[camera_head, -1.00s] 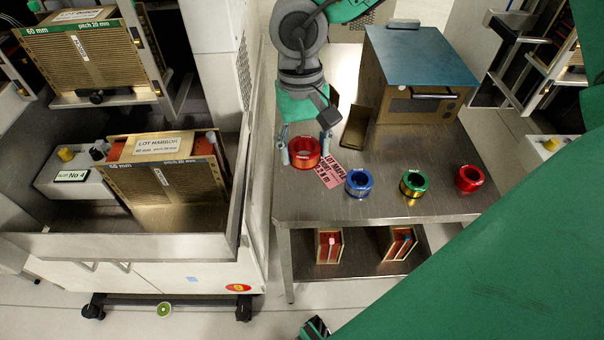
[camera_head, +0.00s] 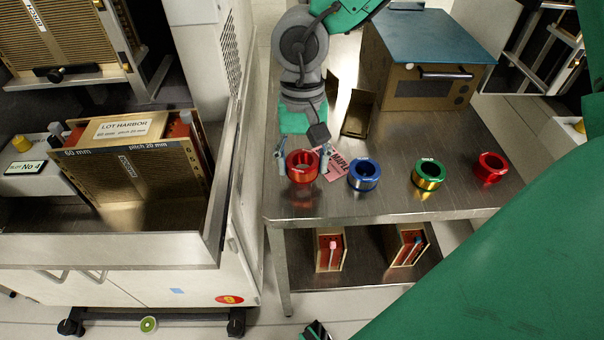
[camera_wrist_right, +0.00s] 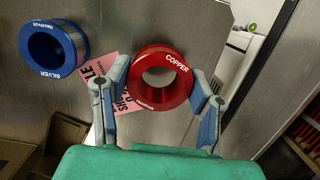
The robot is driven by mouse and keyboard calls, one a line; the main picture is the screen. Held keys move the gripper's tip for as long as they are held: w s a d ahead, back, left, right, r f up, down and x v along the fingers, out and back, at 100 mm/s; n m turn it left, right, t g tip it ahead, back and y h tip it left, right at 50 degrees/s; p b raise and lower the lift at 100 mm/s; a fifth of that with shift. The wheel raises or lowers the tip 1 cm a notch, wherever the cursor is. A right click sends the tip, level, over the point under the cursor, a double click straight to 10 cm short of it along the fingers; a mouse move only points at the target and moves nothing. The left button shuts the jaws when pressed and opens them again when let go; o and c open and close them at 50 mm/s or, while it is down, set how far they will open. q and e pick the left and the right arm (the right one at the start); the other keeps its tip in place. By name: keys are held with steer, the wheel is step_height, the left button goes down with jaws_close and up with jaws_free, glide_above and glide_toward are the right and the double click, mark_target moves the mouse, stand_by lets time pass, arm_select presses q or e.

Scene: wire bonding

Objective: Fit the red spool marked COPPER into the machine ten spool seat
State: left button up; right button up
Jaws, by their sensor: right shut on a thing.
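The red spool marked COPPER (camera_wrist_right: 160,78) is between the two fingers of my right gripper (camera_wrist_right: 158,100) in the right wrist view, and the gripper is shut on it. In the head view the spool (camera_head: 303,179) is at the left end of the steel table, with my right gripper (camera_head: 302,156) around it. Its open bore faces up. I cannot tell whether it touches the tabletop. The machine ten spool seat cannot be made out in these views.
A pink label (camera_head: 345,166) lies beside the held spool. A blue SILVER spool (camera_head: 364,183), a GOLD spool (camera_head: 427,182) and another red spool (camera_head: 490,170) stand to the right on the table (camera_head: 400,208). A brown box machine (camera_head: 420,85) stands behind. A large cabinet (camera_head: 150,250) is left.

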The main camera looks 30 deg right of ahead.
step_height(320, 180, down, 3)
steer(key=shift+r+b, duration=0.1)
steer(key=shift+b, duration=0.4)
steer(key=shift+a+r, duration=0.1)
steer(key=shift+a, duration=0.05)
steer(key=shift+a, duration=0.1)
steer(key=o, duration=1.1)
steer(key=shift+c, duration=0.2)
steer(key=shift+d, duration=0.2)
step_height(320, 180, up, 12)
steer(key=w+p, duration=0.1)
steer(key=p, duration=0.5)
steer(key=shift+w+d, duration=0.3)
steer(key=shift+d, duration=0.1)
